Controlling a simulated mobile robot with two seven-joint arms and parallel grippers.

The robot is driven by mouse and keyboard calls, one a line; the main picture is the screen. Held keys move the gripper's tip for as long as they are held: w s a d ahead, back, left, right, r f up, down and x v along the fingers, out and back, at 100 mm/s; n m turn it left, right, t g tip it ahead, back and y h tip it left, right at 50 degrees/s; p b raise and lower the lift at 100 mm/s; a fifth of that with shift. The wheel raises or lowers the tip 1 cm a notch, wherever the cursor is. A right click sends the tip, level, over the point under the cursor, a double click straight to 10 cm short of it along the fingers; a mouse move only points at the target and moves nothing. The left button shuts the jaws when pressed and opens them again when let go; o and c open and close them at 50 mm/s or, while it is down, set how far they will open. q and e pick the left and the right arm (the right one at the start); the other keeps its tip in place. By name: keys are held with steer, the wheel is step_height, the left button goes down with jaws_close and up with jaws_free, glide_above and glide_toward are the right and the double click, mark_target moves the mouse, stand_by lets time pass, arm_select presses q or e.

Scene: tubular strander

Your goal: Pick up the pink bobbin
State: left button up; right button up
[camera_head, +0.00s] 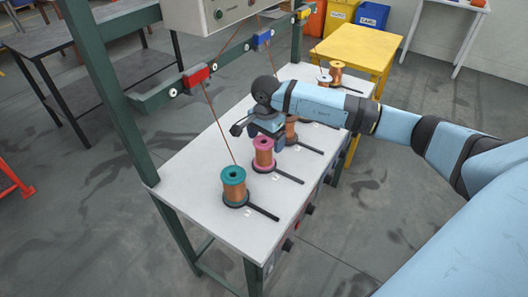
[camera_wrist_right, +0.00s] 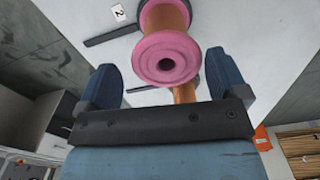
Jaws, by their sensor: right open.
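The pink bobbin (camera_head: 264,154), wound with copper-coloured wire, stands upright on the white table (camera_head: 190,160), on a dark base with an arm. My right gripper (camera_head: 261,138) is just above and behind it. In the right wrist view my right gripper (camera_wrist_right: 168,72) is open and empty. The pink bobbin's top flange (camera_wrist_right: 167,52) appears between its two blue fingertips, with space on both sides. I cannot tell how far the tips reach down beside it. My left gripper is not in view.
A teal bobbin (camera_head: 234,184) stands nearer on the same table. Another copper bobbin (camera_head: 291,128) is partly hidden behind my right arm, and more stand at the far end (camera_head: 336,72). A green frame post (camera_head: 108,90) rises at the left. A wire runs down to the teal bobbin.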

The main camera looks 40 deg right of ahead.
steer(key=f, duration=0.5)
steer(key=shift+w+a, duration=0.15)
steer(key=shift+w, duration=0.15)
steer(key=c, duration=1.1)
steer(key=shift+r, duration=0.1)
steer(key=shift+c, duration=0.3)
steer(key=shift+r, duration=0.15)
